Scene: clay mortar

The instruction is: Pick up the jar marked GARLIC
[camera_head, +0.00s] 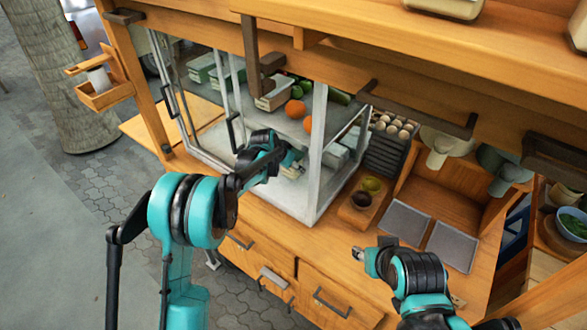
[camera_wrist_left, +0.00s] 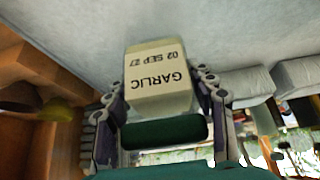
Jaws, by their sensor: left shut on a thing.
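The jar marked GARLIC (camera_wrist_left: 160,80) shows in the left wrist view, cream-coloured with a label that reads upside down, "GARLIC" and "02 SEP 27". My left gripper (camera_wrist_left: 158,98) is shut on it, one finger on each side. In the head view my left gripper (camera_head: 293,168) reaches into the glass-sided case (camera_head: 316,150); the jar there is mostly hidden by the gripper. My right gripper (camera_head: 360,255) is above the wooden counter, in front of the case's right side; whether it is open or shut does not show clearly.
White frame posts of the case stand close to my left arm. Oranges (camera_head: 295,108) and trays lie on its shelf above. A wooden holder with small bowls (camera_head: 361,200), grey trays (camera_head: 405,222) and an egg rack (camera_head: 392,127) stand to the right. Hooks and beams hang overhead.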

